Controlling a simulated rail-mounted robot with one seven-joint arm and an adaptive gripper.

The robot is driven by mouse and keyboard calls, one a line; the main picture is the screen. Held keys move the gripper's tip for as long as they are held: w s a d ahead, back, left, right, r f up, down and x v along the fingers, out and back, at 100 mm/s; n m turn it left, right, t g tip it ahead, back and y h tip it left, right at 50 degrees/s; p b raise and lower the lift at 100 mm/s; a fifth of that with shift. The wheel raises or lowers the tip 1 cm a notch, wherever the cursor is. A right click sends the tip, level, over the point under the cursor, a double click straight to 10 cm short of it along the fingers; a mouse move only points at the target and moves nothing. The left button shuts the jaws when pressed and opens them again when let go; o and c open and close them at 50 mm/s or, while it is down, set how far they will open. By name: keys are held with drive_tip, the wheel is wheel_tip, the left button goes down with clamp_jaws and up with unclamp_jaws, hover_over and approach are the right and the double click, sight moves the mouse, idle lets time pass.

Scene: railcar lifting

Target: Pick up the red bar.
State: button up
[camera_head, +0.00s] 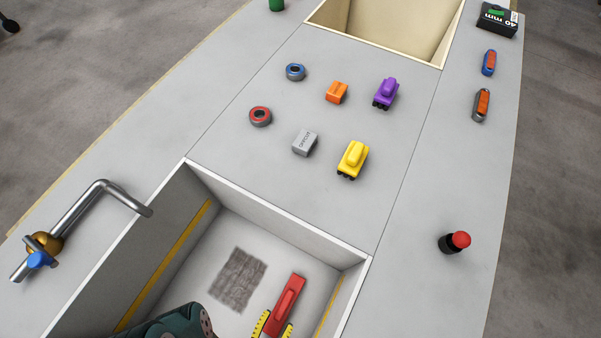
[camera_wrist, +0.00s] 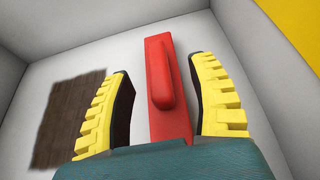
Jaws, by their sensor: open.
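The red bar (camera_head: 287,302) lies on the floor of the white sunken bin (camera_head: 280,218), near its right wall. In the wrist view the red bar (camera_wrist: 164,92) is a flat strip with a raised rounded handle. My gripper (camera_wrist: 165,90) is open, with one yellow-padded finger on each side of the bar and a gap on both sides. In the head view my gripper (camera_head: 273,325) is at the bar's near end, partly cut off by the frame edge. The bar's near end is hidden by my gripper.
A dark greyish patch (camera_head: 238,280) is on the bin floor left of the bar. The bin walls stand close around. On the counter are a yellow toy (camera_head: 353,160), a grey block (camera_head: 305,142), a red-topped button (camera_head: 460,241) and a metal faucet (camera_head: 100,205).

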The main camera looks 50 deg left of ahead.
sight(282, 312)
wheel_tip(282, 312, down, 2)
drive_tip(key=shift+f+b, duration=0.1)
drive_tip(key=shift+b, duration=0.2)
drive_tip(key=shift+w, duration=0.1)
drive_tip(key=shift+b+x, duration=0.55)
drive_tip(key=shift+x, duration=1.05)
drive_tip(key=shift+w+a+b, duration=0.35)
drive_tip(key=shift+w+a, duration=0.3)
drive_tip(key=shift+a, duration=0.15)
drive_tip(key=shift+x, duration=1.2)
drive_tip(key=shift+w+d, duration=0.1)
drive_tip(key=shift+c, duration=0.4)
clamp_jaws()
